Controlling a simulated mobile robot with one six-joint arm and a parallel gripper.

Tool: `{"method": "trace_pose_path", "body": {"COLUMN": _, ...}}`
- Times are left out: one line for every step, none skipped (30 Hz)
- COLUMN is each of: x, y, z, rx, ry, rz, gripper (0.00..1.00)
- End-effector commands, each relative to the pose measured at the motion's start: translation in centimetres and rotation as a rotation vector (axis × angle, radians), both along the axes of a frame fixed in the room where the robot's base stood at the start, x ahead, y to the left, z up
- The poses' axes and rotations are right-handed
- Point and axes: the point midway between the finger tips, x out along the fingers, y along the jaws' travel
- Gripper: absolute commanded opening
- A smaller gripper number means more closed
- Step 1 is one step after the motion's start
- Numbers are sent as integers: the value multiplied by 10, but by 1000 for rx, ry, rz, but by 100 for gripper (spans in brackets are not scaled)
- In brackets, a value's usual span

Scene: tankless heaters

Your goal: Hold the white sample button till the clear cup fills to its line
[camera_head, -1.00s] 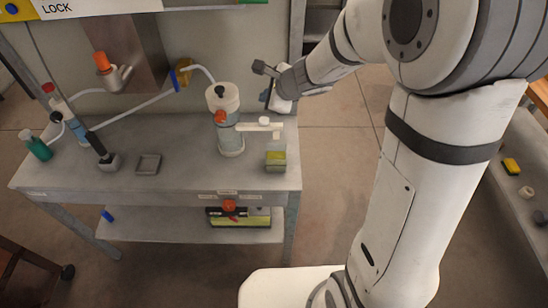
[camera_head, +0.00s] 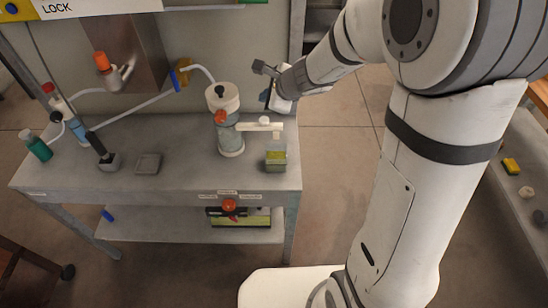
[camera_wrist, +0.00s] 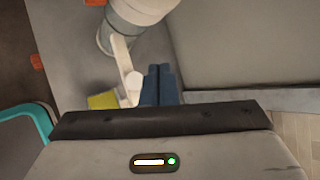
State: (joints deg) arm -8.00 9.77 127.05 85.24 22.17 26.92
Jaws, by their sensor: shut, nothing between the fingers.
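The white sample button (camera_head: 264,120) is a small round cap on the white arm of the white-topped cylinder (camera_head: 224,100) on the bench. It also shows in the wrist view (camera_wrist: 133,82). The clear cup (camera_head: 276,147) is faint below the arm's right end, overlapping a yellow-green block (camera_head: 275,162). Its line and level are too small to read. My gripper (camera_head: 267,107) is shut and empty, its dark fingers pointing down just above the button. In the wrist view the fingers (camera_wrist: 160,70) are right beside the button; I cannot tell whether they touch it.
A green bottle (camera_head: 36,145), a black-handled tool (camera_head: 101,152) and a small grey tray (camera_head: 148,163) are on the left of the bench (camera_head: 190,165). Pale hoses run behind. A lower shelf (camera_head: 190,234) holds a yellow-and-black item. Floor right of the bench is clear.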

Motion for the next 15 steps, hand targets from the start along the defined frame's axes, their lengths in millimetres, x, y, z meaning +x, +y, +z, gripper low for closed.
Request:
{"method": "trace_pose_path", "body": {"x": 0, "y": 0, "z": 0, "rx": 0, "ry": 0, "rz": 0, "gripper": 0}}
{"method": "trace_pose_path", "body": {"x": 0, "y": 0, "z": 0, "rx": 0, "ry": 0, "rz": 0, "gripper": 0}}
{"method": "trace_pose_path", "body": {"x": 0, "y": 0, "z": 0, "rx": 0, "ry": 0, "rz": 0, "gripper": 0}}
{"method": "trace_pose_path", "body": {"x": 0, "y": 0, "z": 0, "rx": -1, "ry": 0, "rz": 1, "gripper": 0}}
{"method": "trace_pose_path", "body": {"x": -1, "y": 0, "z": 1, "rx": -2, "ry": -3, "rz": 4, "gripper": 0}}
{"method": "trace_pose_path", "body": {"x": -2, "y": 0, "z": 2, "rx": -8, "ry": -8, "rz": 16, "gripper": 0}}
{"method": "trace_pose_path", "body": {"x": -4, "y": -1, "z": 4, "rx": -17, "ry": -15, "rz": 30, "gripper": 0}}
{"method": "trace_pose_path", "body": {"x": -7, "y": -1, "z": 7, "rx": -29, "ry": -24, "rz": 52, "gripper": 0}}
{"method": "trace_pose_path", "body": {"x": -13, "y": -2, "z": 13, "rx": -50, "ry": -43, "rz": 93, "gripper": 0}}
{"method": "trace_pose_path", "body": {"x": -19, "y": -3, "z": 17, "rx": -73, "ry": -58, "rz": 132, "gripper": 0}}
{"method": "trace_pose_path", "body": {"x": -27, "y": -4, "z": 22, "rx": -101, "ry": -78, "rz": 180, "gripper": 0}}
{"method": "trace_pose_path", "body": {"x": -39, "y": -7, "z": 29, "rx": -144, "ry": -107, "rz": 253, "gripper": 0}}
{"method": "trace_pose_path", "body": {"x": -49, "y": -9, "z": 34, "rx": -184, "ry": -130, "rz": 316, "gripper": 0}}
{"method": "trace_pose_path", "body": {"x": -60, "y": -12, "z": 39, "rx": -228, "ry": -152, "rz": 383, "gripper": 0}}
{"method": "trace_pose_path", "body": {"x": -77, "y": -17, "z": 45, "rx": -290, "ry": -182, "rz": 476, "gripper": 0}}
